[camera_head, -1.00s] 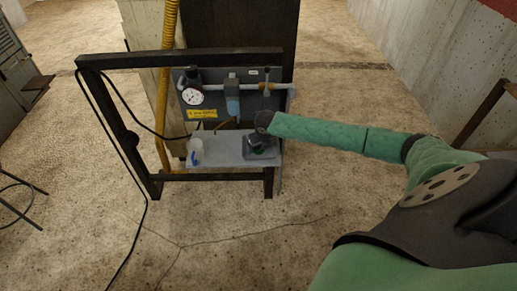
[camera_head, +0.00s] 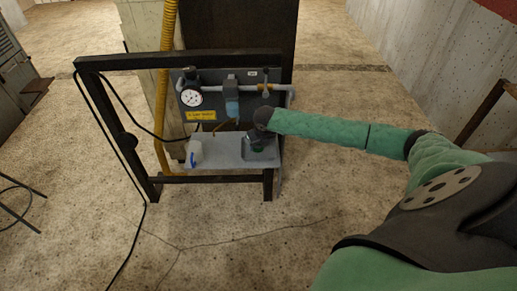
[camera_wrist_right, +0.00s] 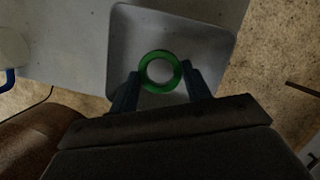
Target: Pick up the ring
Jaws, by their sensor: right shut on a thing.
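The green ring (camera_wrist_right: 160,55) is between the two dark fingers of my right gripper (camera_wrist_right: 160,85) in the right wrist view. The fingers are shut on it from both sides. Below it in that view is a grey tray (camera_wrist_right: 185,20) with a raised rim. In the head view my right gripper (camera_head: 259,142) is over the right end of the shelf, and a bit of green of the ring (camera_head: 258,149) shows under it. I cannot tell whether the ring still touches the tray. My left gripper is in neither view.
A dark metal frame (camera_head: 180,62) holds a panel with a gauge (camera_head: 191,96), pipes and a yellow label (camera_head: 201,115). A white cup with a blue handle (camera_head: 195,152) stands on the grey shelf (camera_head: 222,153). A black cable hangs at the left.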

